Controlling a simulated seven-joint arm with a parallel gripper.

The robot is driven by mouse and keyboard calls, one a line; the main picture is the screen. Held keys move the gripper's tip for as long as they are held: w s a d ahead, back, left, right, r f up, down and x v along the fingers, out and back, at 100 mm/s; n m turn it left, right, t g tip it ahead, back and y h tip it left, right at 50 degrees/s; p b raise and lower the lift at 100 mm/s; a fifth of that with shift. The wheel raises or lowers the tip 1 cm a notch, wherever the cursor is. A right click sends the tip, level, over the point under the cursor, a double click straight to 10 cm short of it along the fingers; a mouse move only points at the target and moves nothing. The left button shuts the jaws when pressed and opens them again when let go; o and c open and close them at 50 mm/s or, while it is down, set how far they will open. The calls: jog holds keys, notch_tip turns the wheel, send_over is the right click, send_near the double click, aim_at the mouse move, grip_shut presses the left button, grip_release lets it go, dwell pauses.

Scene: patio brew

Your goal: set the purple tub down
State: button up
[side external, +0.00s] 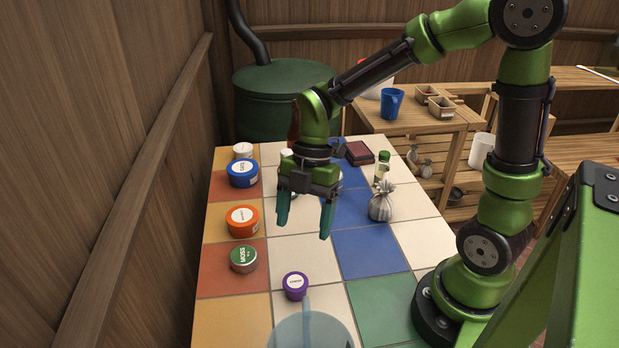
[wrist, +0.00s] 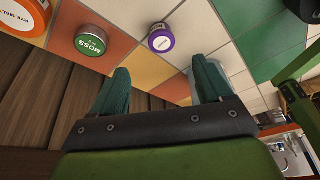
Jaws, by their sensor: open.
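The purple tub (side external: 295,286) with a white label on its lid stands upright on a white tile near the front of the tiled table. It also shows in the wrist view (wrist: 161,39), beyond the fingertips. My gripper (side external: 305,222) is open and empty, held above the table, farther back than the tub and apart from it. Its two teal fingers also show in the wrist view (wrist: 162,88), with nothing between them.
A green moss tin (side external: 243,258), an orange tub (side external: 242,220) and a blue tub (side external: 242,173) line the left side. A clear pitcher (side external: 310,332) stands in front of the purple tub. A tied sack (side external: 381,203) and a green-capped bottle (side external: 382,166) stand right.

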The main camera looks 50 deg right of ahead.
jog(key=s+d+r+m+t, duration=0.2)
jog(key=s+r+m+t, duration=0.1)
jog(key=m, duration=0.9)
jog(key=s+d+r+m+t+h, duration=0.1)
jog(key=s+d+r+m+t, duration=0.1)
jog(key=r+m+t, duration=0.3)
notch_tip(320, 180, up, 3)
jog(key=s+m, duration=0.1)
jog(key=m, duration=0.6)
jog(key=shift+d+r+h, duration=0.2)
jog(key=shift+d+h, duration=0.1)
